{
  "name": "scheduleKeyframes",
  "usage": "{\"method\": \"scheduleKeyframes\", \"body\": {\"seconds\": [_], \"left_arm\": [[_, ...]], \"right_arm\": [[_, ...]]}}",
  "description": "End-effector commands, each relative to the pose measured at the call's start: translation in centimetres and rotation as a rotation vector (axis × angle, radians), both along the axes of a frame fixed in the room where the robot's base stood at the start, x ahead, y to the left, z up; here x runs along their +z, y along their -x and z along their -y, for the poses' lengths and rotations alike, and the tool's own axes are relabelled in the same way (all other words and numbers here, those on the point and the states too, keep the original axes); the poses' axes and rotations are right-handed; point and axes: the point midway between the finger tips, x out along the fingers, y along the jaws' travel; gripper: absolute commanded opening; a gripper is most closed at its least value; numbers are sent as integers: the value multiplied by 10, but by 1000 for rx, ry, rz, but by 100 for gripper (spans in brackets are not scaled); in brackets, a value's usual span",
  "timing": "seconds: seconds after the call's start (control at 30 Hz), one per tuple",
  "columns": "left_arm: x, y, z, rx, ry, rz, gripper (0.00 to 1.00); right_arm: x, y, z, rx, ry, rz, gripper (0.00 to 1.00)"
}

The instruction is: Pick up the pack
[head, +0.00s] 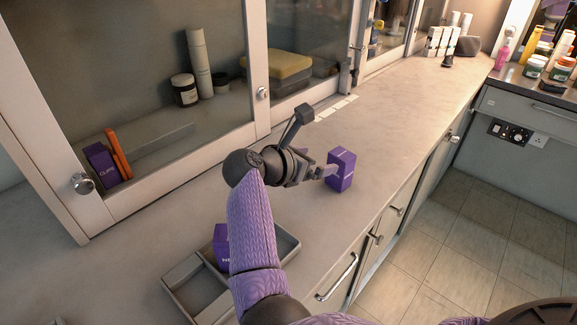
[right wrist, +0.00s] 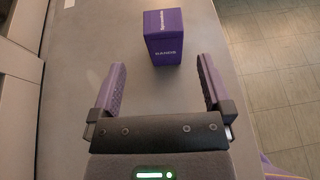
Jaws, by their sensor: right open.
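A small upright purple pack (head: 342,168) with white lettering stands on the grey counter (head: 385,125), near its front edge. It also shows in the right wrist view (right wrist: 164,40), standing beyond the fingertips, roughly centred between them. My right gripper (head: 322,173) is just to the left of the pack in the head view. In the right wrist view the gripper (right wrist: 162,64) has its two purple-padded fingers spread wide, with nothing between the pads. My left gripper is not in view.
A grey divided tray (head: 185,287) holds another purple box (head: 221,246), partly hidden by my right arm. Glass-fronted cabinets (head: 256,60) line the back, with a purple clips box (head: 101,164) inside. Bottles and cartons (head: 448,38) stand far off. The counter beyond the pack is clear.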

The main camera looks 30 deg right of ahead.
Motion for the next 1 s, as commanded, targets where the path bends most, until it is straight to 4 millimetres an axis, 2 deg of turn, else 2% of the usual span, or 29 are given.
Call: {"method": "scheduleKeyframes", "body": {"seconds": [0.1,0.47,0.57,0.73,0.77,1.0], "left_arm": [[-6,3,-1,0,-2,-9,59],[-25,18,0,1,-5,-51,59],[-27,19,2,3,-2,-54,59],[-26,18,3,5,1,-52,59],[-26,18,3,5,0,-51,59],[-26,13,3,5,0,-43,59]], "right_arm": [[-10,-3,22,-12,0,14,100],[-40,-15,78,-8,0,11,100],[-41,-17,86,-7,-2,12,100],[-40,-17,86,-7,-3,13,100],[-40,-17,86,-7,-3,13,98],[-40,-17,85,-6,-2,12,47]]}}
